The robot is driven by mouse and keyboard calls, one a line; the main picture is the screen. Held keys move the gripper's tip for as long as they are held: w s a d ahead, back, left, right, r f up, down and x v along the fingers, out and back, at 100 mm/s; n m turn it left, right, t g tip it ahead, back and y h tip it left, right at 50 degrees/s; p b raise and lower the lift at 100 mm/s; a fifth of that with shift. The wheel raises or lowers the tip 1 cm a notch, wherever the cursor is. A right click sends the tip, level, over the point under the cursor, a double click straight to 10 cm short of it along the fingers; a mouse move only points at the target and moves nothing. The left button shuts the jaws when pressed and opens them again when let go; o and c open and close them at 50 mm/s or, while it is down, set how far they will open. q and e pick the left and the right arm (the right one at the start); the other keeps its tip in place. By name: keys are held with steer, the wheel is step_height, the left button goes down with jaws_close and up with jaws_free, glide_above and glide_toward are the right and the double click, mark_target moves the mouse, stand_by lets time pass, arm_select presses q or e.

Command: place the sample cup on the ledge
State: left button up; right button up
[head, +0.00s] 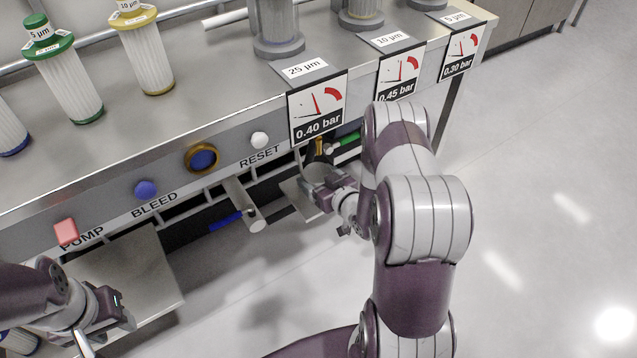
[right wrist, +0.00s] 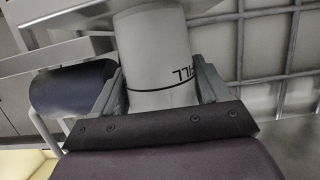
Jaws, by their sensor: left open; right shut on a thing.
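The sample cup (right wrist: 155,50) is whitish, with a dark fill line and lettering seen upside down in the right wrist view. My right gripper (right wrist: 158,88) is shut on it, one finger on each side. In the head view my right gripper (head: 335,190) is under the bench front, by a small flat metal ledge (head: 292,192). The cup is mostly hidden there, and I cannot tell whether it touches the ledge. My left gripper (head: 112,310) is open and empty at the lower left.
A brass valve (head: 319,146) and a green handle (head: 347,140) sit just above my right gripper. A pipe with a blue handle (head: 230,221) sticks out left of the ledge. A metal tray (head: 140,270) is beside my left gripper. Gauge cards (head: 318,105) hang on the bench edge.

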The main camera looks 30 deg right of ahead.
steer(key=shift+f, duration=0.1)
steer(key=o, duration=1)
steer(key=shift+r, duration=0.25)
steer(key=a+p+v, duration=0.1)
steer(key=p+v, duration=0.4)
steer(key=v, duration=0.6)
step_height(320, 180, up, 5)
steer(key=w+a+n+g+h, duration=0.1)
steer(key=w+g, duration=0.2)
steer(key=g, duration=0.4)
steer(key=s+a+r+m+g, duration=0.1)
steer(key=s+a+r+g, duration=0.5)
steer(key=s+a+r, duration=0.3)
steer(key=s+a, duration=0.2)
steer(key=s, duration=0.1)
steer(key=shift+s+r+m, duration=0.15)
steer(key=shift+s+m, duration=0.15)
steer(key=shift+m, duration=0.1)
